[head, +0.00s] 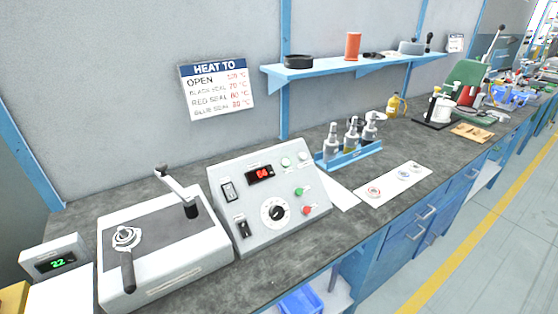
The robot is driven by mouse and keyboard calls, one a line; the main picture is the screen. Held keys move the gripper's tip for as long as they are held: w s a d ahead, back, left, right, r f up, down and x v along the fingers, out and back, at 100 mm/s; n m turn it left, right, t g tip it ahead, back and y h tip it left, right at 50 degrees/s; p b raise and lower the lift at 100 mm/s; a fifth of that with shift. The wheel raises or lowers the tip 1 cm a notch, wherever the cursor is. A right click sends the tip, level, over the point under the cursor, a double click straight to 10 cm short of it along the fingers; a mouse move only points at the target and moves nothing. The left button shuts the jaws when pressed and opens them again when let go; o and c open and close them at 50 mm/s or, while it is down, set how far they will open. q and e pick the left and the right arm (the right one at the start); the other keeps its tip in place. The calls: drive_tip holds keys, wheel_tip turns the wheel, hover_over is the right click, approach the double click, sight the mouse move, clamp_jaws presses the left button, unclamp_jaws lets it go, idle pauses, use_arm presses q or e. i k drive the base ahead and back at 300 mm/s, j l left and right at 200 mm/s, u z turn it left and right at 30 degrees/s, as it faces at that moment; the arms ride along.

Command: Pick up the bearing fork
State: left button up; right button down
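I cannot pick out a bearing fork for certain in the head view. Small items lie on a wooden board (468,134) on the far part of the bench, too small to tell apart. Neither of my grippers is in view.
A white box with a black-handled lever (126,262) and a control panel reading about 84 (225,178) stand on the grey bench (340,240). Beyond are a blue bottle rack (350,157), a white sheet with rings (380,192) and a blue wall shelf (340,68). The aisle floor (480,215) is clear.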

sight(128, 270)
drive_tip(key=l+u, duration=0.7)
drive_tip(key=k+l+u, duration=0.15)
drive_tip(key=u, duration=0.15)
drive_tip(key=l, duration=0.1)
